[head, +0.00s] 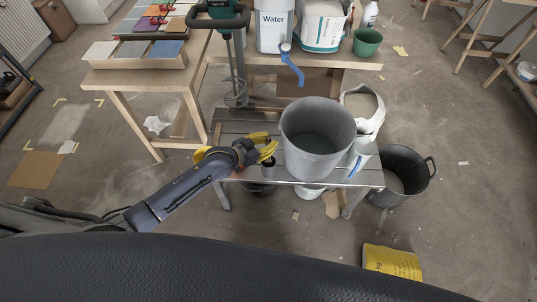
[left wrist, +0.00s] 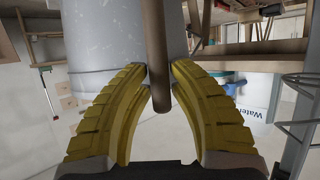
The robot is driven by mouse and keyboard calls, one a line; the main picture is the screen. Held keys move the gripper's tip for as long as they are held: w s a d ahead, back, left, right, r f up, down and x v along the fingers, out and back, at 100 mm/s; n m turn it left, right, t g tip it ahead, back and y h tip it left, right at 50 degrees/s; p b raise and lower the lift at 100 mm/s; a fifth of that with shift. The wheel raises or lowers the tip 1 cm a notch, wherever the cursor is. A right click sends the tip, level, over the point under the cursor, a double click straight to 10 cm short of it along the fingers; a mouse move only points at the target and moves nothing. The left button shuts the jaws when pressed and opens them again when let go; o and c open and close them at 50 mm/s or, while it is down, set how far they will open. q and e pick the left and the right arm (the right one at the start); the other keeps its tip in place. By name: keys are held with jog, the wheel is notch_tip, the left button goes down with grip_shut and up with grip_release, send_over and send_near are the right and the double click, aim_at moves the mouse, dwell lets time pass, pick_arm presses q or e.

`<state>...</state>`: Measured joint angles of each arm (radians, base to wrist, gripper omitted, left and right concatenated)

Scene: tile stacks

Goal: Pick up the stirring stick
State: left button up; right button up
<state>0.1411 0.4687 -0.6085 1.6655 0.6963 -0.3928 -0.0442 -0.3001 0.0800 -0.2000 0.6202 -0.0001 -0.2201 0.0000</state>
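The stirring stick (left wrist: 156,55) is a brown rod in the left wrist view. It runs down from the top edge, and its rounded end lies between the yellow fingers. My left gripper (left wrist: 158,75) has its fingertips closed in on both sides of the stick, with no clear gap showing. In the head view my left gripper (head: 274,146) is at the left side of the large grey bucket (head: 301,157), above a small dark cup (head: 268,171). The stick is too small or hidden to make out there. My right gripper is not in view.
The grey bucket stands on a low metal bench (head: 234,126). A mixer (head: 238,60) stands behind it. A wooden table with a Water container (head: 273,33) and a green pot (head: 367,42) is at the back. A black bucket (head: 408,172) is on the floor at right.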

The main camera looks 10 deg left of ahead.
pick_arm(q)
grip_shut()
dwell(0.3)
